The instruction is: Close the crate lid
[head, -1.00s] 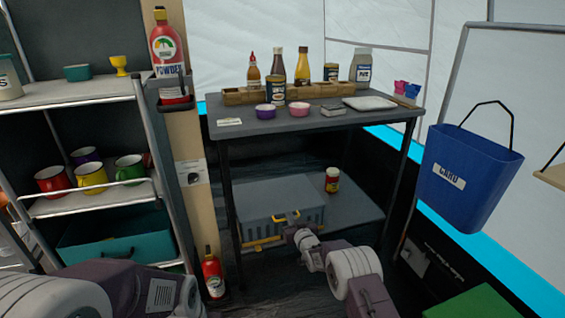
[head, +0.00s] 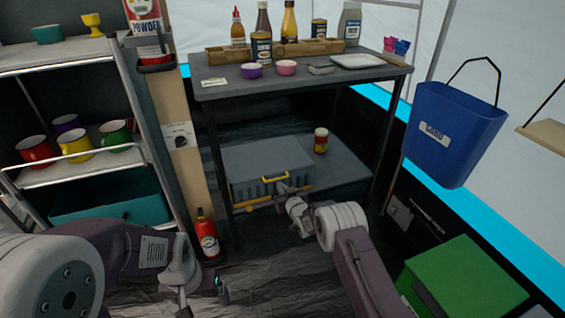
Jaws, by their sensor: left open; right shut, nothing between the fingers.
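A grey ribbed crate (head: 247,189) stands on the lower shelf of the dark table. Its flat grey lid (head: 262,158) lies level across the top and looks down. A yellow handle (head: 275,177) is on its front. My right gripper (head: 283,189) is shut and empty at the crate's front, just below the handle; whether it touches the crate is unclear. My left gripper (head: 203,294) is open and empty, low over the floor at the lower left, away from the crate.
A jar (head: 321,140) stands right of the crate on the lower shelf (head: 340,170). A red bottle (head: 206,236) stands on the floor by the post. A green box (head: 465,280) is at lower right. A blue bin (head: 458,130) hangs at right.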

